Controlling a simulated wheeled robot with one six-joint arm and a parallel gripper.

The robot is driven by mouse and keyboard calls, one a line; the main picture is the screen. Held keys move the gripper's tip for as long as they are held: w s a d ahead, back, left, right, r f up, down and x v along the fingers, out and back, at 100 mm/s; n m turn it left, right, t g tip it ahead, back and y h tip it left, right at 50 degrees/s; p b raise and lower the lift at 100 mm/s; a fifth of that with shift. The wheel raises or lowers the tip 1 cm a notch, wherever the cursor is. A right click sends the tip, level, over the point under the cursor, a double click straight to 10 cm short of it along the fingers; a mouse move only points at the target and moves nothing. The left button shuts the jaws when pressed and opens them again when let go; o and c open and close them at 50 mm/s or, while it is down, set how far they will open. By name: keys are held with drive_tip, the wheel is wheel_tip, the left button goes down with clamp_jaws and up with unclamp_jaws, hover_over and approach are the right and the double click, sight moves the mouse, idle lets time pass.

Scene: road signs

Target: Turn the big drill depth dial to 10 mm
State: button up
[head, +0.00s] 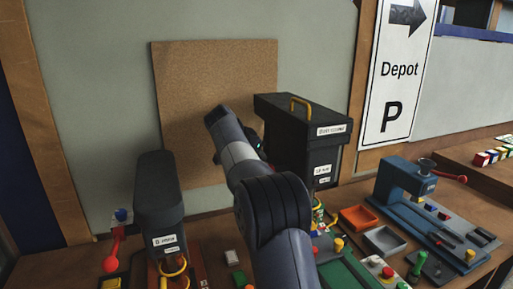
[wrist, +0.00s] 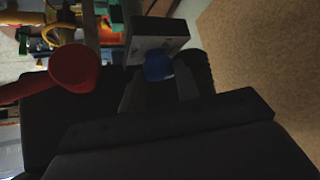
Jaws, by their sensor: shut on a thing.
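The big drill (head: 300,130) is the tall black machine with a yellow top handle and white labels, right of my raised arm in the head view. My arm hides its left side, where no dial shows. In the wrist view, my gripper (wrist: 160,92) is shut on a small blue knob (wrist: 158,69), which looks like the depth dial. A pale grey block (wrist: 150,45) sits right behind the knob. The dial's scale and pointer are too dark and small to read. My fingertips are hidden in the head view.
A red ball-ended lever (wrist: 75,68) reaches in close left of my gripper. A smaller dark drill (head: 160,205) stands at left, a blue machine (head: 420,200) at right. A corkboard (head: 185,80) hangs behind.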

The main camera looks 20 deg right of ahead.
drive_tip(key=shift+w+m+g+h, duration=0.15)
drive_tip(key=shift+m+g+h, duration=0.25)
drive_tip(key=shift+m+g, duration=1)
drive_tip(key=shift+a+m+g, duration=0.1)
drive_tip(key=shift+m+g, duration=0.3)
drive_tip(key=shift+m, duration=0.7)
drive_tip(key=o, duration=1)
drive_tip(key=shift+c, duration=0.2)
drive_tip(key=shift+n+t, duration=0.4)
drive_tip(key=shift+n, duration=0.1)
